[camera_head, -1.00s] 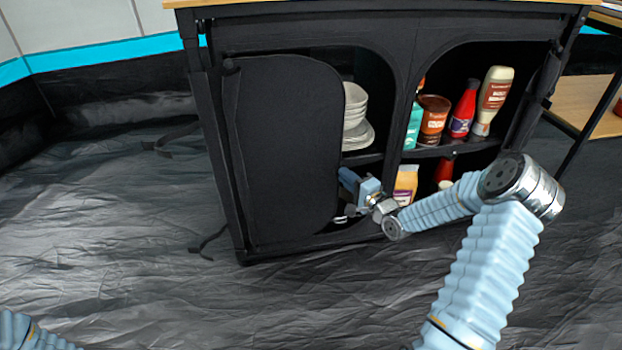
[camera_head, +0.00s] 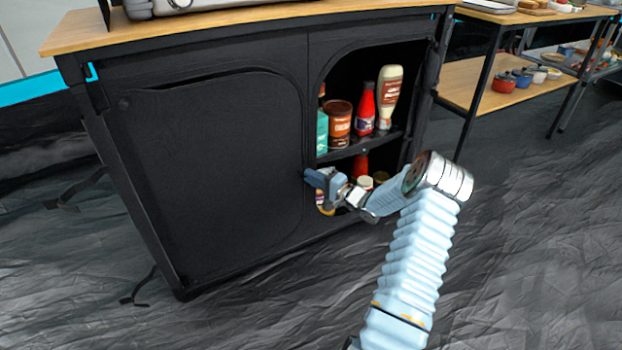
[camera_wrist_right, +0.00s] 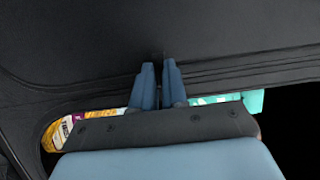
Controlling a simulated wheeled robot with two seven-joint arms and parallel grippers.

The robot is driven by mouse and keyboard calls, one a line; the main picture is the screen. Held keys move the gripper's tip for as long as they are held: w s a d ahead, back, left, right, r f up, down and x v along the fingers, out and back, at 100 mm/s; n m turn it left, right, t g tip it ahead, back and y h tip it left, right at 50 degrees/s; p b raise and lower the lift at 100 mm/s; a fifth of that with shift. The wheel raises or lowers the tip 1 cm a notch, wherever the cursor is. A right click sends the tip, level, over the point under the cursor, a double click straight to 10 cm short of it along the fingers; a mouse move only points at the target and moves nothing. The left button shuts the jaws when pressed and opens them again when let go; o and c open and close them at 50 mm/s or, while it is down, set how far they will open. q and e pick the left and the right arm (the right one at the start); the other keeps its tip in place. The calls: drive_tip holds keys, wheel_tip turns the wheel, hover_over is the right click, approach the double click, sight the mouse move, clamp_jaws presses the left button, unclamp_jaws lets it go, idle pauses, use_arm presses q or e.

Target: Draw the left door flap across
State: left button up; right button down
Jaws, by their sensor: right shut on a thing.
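The left door flap (camera_head: 215,170) is black fabric and lies across the left opening of the black cabinet. A thin dark gap shows along its top edge, and the dishes behind it are hidden. My right gripper (camera_head: 308,176) is at the flap's right edge, by the post between the two openings. In the right wrist view its fingers (camera_wrist_right: 158,80) are close together, shut on the dark fabric edge; the exact grip is hard to see against the black. My left gripper is out of view.
The right opening is uncovered, with a teal carton (camera_head: 322,132), a brown jar (camera_head: 340,122), a red bottle (camera_head: 365,108) and a cream bottle (camera_head: 389,97) on its shelf. A wooden side table (camera_head: 465,85) stands at the right. The dark groundsheet in front is clear.

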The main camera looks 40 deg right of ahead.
drive_tip(key=shift+s+d, duration=0.1)
drive_tip(key=shift+d, duration=0.25)
drive_tip(key=c, duration=1.3)
unclamp_jaws()
drive_tip(key=shift+o, duration=0.7)
drive_tip(key=shift+a, duration=0.1)
drive_tip(key=s+d+p, duration=0.1)
drive_tip(key=s, duration=1.2)
drive_tip(key=shift+s+d+p, duration=0.3)
drive_tip(key=shift+s+p, duration=0.05)
drive_tip(key=shift+p, duration=0.05)
